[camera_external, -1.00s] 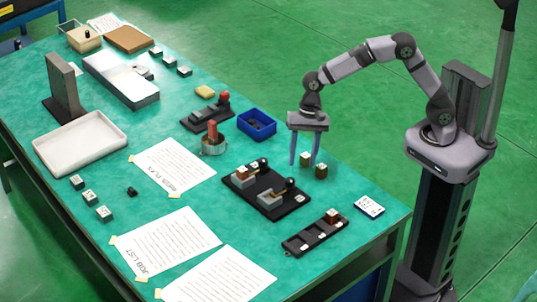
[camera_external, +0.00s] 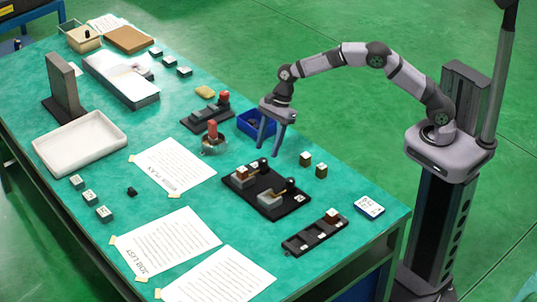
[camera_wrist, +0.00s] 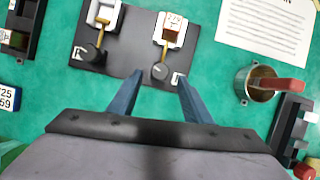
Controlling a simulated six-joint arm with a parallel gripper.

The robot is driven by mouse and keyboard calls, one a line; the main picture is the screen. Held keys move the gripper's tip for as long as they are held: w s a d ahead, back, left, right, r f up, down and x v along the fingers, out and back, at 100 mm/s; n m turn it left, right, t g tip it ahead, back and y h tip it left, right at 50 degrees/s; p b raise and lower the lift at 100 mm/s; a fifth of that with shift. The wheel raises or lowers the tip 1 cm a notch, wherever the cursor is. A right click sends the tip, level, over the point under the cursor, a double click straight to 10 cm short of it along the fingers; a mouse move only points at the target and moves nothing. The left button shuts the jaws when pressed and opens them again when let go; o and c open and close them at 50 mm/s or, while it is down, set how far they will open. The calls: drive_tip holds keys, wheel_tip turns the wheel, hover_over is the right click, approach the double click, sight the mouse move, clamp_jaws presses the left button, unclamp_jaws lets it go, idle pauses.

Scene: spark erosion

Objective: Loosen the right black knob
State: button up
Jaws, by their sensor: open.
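A black base plate (camera_external: 250,192) on the green table carries two metal fixtures, each with a black knob. In the wrist view the left knob (camera_wrist: 90,53) and the right knob (camera_wrist: 160,72) stand at the near edge of the plate (camera_wrist: 122,62). In the external view they show as the lower knob (camera_external: 290,183) and the upper knob (camera_external: 263,163). My gripper (camera_external: 268,150) is open and empty, pointing down above the upper knob. In the wrist view its fingers (camera_wrist: 161,77) appear on either side of the right knob, apart from it; the exact height cannot be told.
A blue bin (camera_external: 243,125) is close behind my gripper. A metal cup with a red handle (camera_external: 213,146) stands left of it. Two small blocks (camera_external: 306,159) lie to the right, and a black strip (camera_external: 302,241) lies in front. Paper sheets (camera_external: 172,166) lie left of the plate.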

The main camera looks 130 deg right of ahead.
sight(264, 159)
drive_tip(key=shift+p+x, duration=0.3)
drive_tip(key=shift+x, duration=1.65)
drive_tip(key=c, duration=1.1)
